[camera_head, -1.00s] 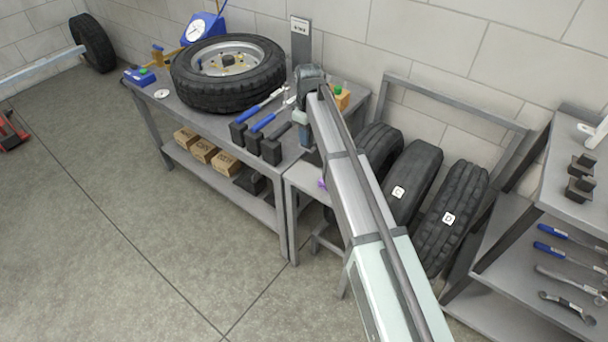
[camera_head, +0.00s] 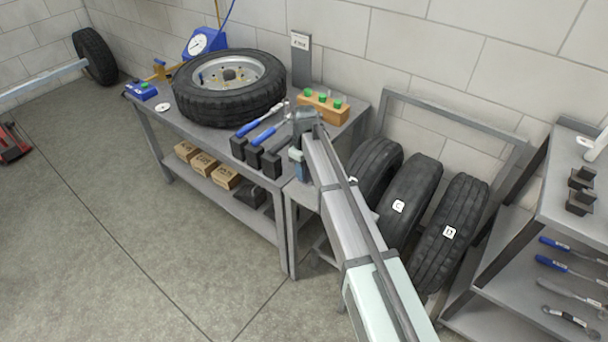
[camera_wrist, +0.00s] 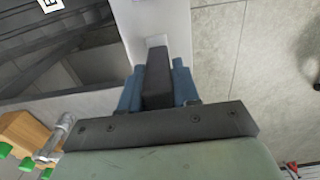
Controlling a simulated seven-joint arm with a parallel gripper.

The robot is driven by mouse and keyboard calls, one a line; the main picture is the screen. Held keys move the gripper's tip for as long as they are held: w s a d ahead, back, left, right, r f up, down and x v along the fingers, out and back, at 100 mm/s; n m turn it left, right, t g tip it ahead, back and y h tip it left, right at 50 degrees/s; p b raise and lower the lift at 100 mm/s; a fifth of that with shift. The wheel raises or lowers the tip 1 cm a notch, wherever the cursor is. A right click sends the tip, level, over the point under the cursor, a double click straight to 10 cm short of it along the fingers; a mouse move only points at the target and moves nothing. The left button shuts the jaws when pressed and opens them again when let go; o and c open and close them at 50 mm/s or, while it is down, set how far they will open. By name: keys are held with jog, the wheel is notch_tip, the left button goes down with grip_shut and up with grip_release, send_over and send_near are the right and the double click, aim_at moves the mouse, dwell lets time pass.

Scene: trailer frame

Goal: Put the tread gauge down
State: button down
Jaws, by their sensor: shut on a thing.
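My gripper (camera_wrist: 157,88) is shut on a dark, block-shaped thing, which I take to be the tread gauge (camera_wrist: 157,75). In the wrist view it sits between the two blue fingers, with a pale tip at its far end. The light grey side stand (camera_wrist: 150,14) lies beyond that tip; I cannot tell whether the gauge touches it. In the head view my gripper (camera_head: 299,166) is by the right end of the workbench, over the side stand (camera_head: 298,199). The gauge is hidden there.
The workbench (camera_head: 207,131) holds a wheel (camera_head: 228,88), blue-handled wrenches (camera_head: 262,125), black blocks (camera_head: 271,165) and a wooden block with green-topped pieces (camera_head: 322,106). Tyres (camera_head: 412,190) stand in a rack just right of the stand. A shelf (camera_head: 510,245) is at far right.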

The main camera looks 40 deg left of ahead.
jog(key=shift+f, duration=1.25)
jog(key=shift+f, duration=0.15)
jog(key=c, duration=0.8)
grip_release()
notch_tip(320, 180, up, 12)
jog(key=shift+r, duration=0.15)
jog(key=shift+d, duration=0.1)
